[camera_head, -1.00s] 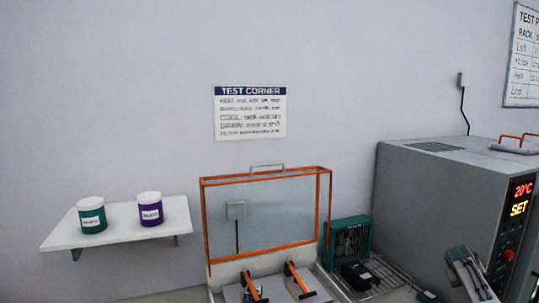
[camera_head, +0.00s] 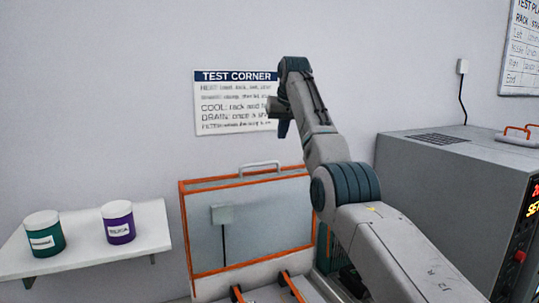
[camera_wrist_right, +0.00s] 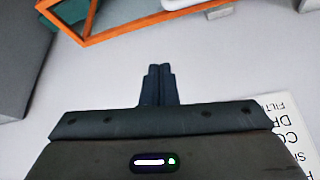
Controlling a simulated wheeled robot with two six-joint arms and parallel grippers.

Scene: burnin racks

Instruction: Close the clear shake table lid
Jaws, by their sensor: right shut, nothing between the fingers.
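The clear lid (camera_head: 265,222) with its orange frame stands upright, open, at the back of the shake table (camera_head: 262,292). A grey handle (camera_head: 260,166) sits on its top edge. My right gripper (camera_head: 284,130) is above the lid, in front of the wall sign, and is partly hidden by its own arm. In the right wrist view the right gripper (camera_wrist_right: 158,72) is shut and empty. An orange-framed corner of the lid (camera_wrist_right: 110,30) shows beyond the fingertips, apart from them. My left gripper is in no view.
A white shelf at the left (camera_head: 150,232) holds a green jar (camera_head: 43,234) and a purple jar (camera_head: 117,222). A grey oven (camera_head: 445,185) stands at the right. The TEST CORNER sign (camera_head: 225,105) hangs on the wall behind my right arm. My arm covers part of the green rack.

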